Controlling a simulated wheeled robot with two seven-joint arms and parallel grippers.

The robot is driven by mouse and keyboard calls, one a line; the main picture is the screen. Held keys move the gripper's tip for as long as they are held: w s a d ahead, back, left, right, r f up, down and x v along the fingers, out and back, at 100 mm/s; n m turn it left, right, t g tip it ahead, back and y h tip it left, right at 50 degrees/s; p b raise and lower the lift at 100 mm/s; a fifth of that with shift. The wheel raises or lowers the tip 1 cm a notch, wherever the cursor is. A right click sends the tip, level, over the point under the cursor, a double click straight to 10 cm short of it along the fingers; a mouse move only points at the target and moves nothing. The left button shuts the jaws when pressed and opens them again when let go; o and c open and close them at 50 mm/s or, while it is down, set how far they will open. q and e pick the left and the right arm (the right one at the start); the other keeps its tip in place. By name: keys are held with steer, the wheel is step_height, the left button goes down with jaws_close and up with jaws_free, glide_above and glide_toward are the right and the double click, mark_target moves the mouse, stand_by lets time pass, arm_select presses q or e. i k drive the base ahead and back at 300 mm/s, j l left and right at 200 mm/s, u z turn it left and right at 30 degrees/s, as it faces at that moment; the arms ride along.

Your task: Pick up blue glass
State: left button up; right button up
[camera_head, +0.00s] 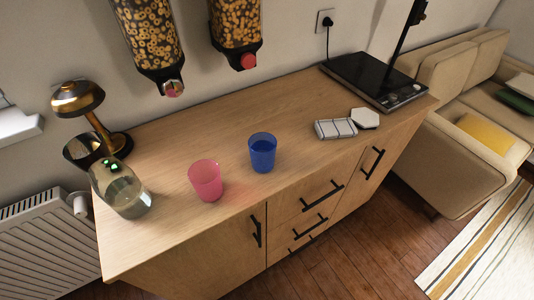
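The blue glass (262,153) stands upright on the wooden counter (180,135), near the middle of the picture. It is see-through and dark blue. A pink glass (205,181) stands to its left and a little nearer the front edge, apart from it. Neither of my grippers is in view, and nothing touches the blue glass.
A clear glass vessel (121,190) and a brass lamp (85,112) stand at the counter's left. A white segmented block (336,129), a white hexagonal piece (365,118) and a black hob (374,82) lie right. Cereal dispensers (147,38) hang above the back.

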mark_target(263, 162)
steer(key=i+l+u, duration=0.2)
steer(key=l+u, duration=0.2)
steer(key=l, duration=0.5)
steer(key=i+l+u, duration=0.1)
steer(key=l+u, duration=0.25)
steer(key=l, duration=0.6)
steer(key=l+u, duration=0.4)
steer(key=l, duration=0.55)
steer(key=k, duration=0.05)
